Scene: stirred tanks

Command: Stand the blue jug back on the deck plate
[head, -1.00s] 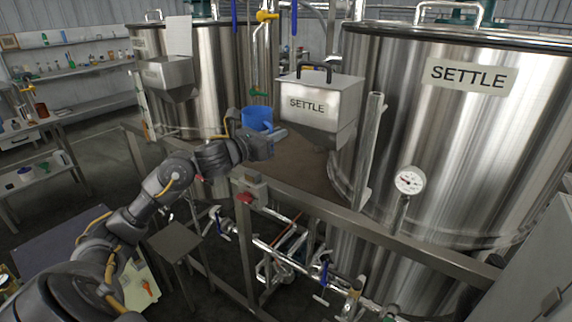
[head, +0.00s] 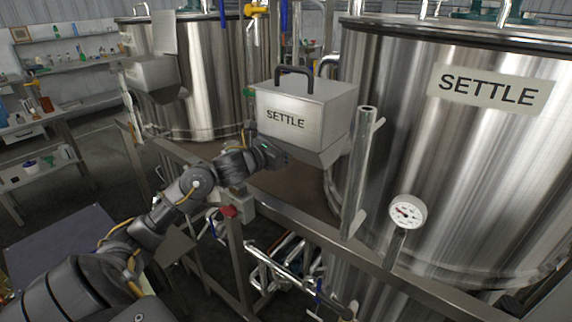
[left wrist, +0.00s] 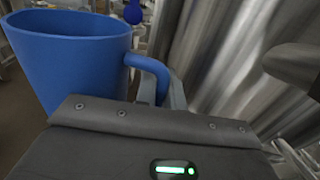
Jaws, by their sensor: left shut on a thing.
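The blue jug (left wrist: 72,62) shows large in the left wrist view and looks roughly upright, with its open rim at the top. My left gripper (left wrist: 160,92) is shut on the jug's handle at the jug's right side. In the head view my left gripper (head: 272,156) is at the lower left of the SETTLE hopper, above the deck plate. The jug is hidden in the head view. The brown deck plate (head: 292,192) lies between the tanks, partly covered by my arm and the hopper. My right gripper is not in view.
The steel SETTLE hopper (head: 305,110) with a black handle is close beside my left gripper. A large SETTLE tank (head: 460,170) with an upright pipe (head: 359,170) and a gauge (head: 407,211) stands at right. Another tank (head: 210,80) stands behind. A railing runs along the plate's front.

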